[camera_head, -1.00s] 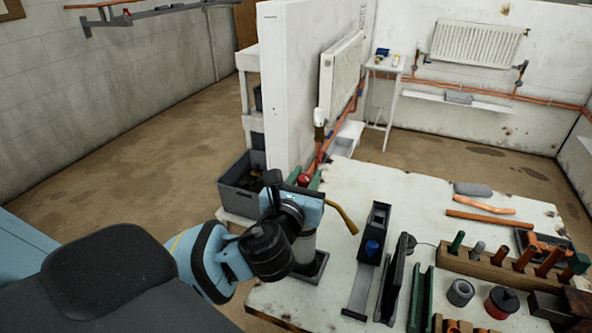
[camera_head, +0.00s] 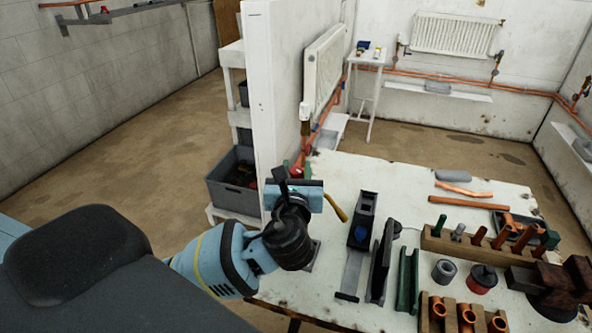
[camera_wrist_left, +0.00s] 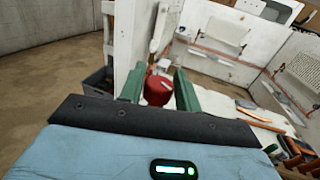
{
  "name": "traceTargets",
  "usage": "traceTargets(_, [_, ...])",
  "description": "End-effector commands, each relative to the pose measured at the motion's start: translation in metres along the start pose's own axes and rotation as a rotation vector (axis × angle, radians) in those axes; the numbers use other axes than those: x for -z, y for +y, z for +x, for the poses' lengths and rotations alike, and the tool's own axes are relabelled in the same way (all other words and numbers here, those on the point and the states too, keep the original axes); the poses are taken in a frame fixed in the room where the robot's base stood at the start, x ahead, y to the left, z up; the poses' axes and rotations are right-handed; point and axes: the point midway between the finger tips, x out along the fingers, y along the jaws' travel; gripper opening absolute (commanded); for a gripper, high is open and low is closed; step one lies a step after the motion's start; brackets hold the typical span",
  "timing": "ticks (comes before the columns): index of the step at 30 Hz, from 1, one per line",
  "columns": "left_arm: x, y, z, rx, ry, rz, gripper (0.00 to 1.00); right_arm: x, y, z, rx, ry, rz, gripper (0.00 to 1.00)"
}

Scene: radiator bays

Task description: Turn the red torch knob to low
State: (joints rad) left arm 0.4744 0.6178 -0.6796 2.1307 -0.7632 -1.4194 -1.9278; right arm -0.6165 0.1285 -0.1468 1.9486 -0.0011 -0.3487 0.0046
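The red torch knob (camera_wrist_left: 158,90) shows between the two green fingers of my left gripper (camera_wrist_left: 160,84) in the left wrist view. The fingers are apart, with a narrow gap visible at the knob's right side; contact on the left cannot be told. In the head view the gripper (camera_head: 300,172) is at the bench's left edge, and only a bit of red shows there. The torch's curved brass nozzle (camera_head: 336,207) sticks out to the right of my gripper body. My wrist hides most of the torch. The knob's setting cannot be read. My right gripper is out of view.
The white bench (camera_head: 400,190) holds a dark holder with a blue part (camera_head: 361,232), green and dark channels and a wooden pipe rack (camera_head: 475,250). A white partition (camera_head: 262,110) and a grey crate (camera_head: 234,180) stand close behind and left of my gripper.

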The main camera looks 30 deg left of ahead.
Motion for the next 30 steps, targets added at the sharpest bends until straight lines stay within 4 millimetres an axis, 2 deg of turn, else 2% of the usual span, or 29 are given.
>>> traceTargets(1, [0.000, 0.000, 0.000, 0.000, -0.001, 0.000, 0.40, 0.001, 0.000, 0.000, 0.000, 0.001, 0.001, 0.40])
traceTargets(3, [0.000, 0.000, 0.000, 0.000, 0.000, 0.000, 0.49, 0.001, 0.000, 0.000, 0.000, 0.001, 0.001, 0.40])
traceTargets(14, [0.001, 0.000, -0.005, 0.002, 0.001, 0.000, 0.49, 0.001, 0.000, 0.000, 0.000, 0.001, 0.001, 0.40])
traceTargets(24, [0.001, 0.000, -0.055, 0.002, 0.003, -0.002, 0.49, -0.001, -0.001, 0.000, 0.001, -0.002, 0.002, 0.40])
traceTargets(30, [0.000, 0.000, -0.075, 0.001, 0.001, 0.000, 0.49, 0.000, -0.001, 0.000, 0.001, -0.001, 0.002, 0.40])
